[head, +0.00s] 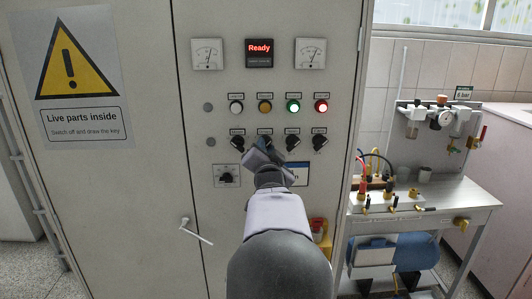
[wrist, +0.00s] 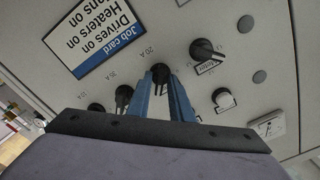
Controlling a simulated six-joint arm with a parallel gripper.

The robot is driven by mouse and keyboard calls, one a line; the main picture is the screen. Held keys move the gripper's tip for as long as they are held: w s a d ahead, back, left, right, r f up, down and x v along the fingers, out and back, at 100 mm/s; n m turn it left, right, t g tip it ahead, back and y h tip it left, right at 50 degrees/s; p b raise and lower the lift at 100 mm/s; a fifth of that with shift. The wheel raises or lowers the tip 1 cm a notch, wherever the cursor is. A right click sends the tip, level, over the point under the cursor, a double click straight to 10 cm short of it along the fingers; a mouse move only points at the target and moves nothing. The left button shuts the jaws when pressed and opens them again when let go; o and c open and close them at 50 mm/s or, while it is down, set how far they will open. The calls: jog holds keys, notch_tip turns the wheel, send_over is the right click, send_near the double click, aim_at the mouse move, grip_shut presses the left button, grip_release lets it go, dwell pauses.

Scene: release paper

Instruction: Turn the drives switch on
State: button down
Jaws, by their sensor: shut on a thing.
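A row of black rotary switches crosses the grey cabinet panel. My gripper (head: 264,147) covers the second switch from the left in the head view. In the wrist view, its blue fingers (wrist: 163,90) are closed on both sides of that switch's black knob (wrist: 160,71), marked 20 A. The leftmost switch (head: 237,142) stands free; it also shows in the wrist view (wrist: 205,50). The third switch (head: 292,142) and the rightmost switch (head: 320,142) are free too.
Above the switches are indicator lamps; the green lamp (head: 293,106) and red lamp (head: 321,106) look lit. The display (head: 259,52) reads Ready. A job card (wrist: 98,37) lists Drives on and Heaters on. A lower-left dial (head: 227,177) and cabinet handle (head: 197,232) protrude.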

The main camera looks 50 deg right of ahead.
jog(key=shift+m, duration=0.6)
jog(key=c, duration=1.8)
grip_release()
jog(key=shift+c, duration=0.2)
jog(key=b+v, duration=0.2)
jog(key=v, duration=0.5)
jog(key=shift+s+a, duration=0.15)
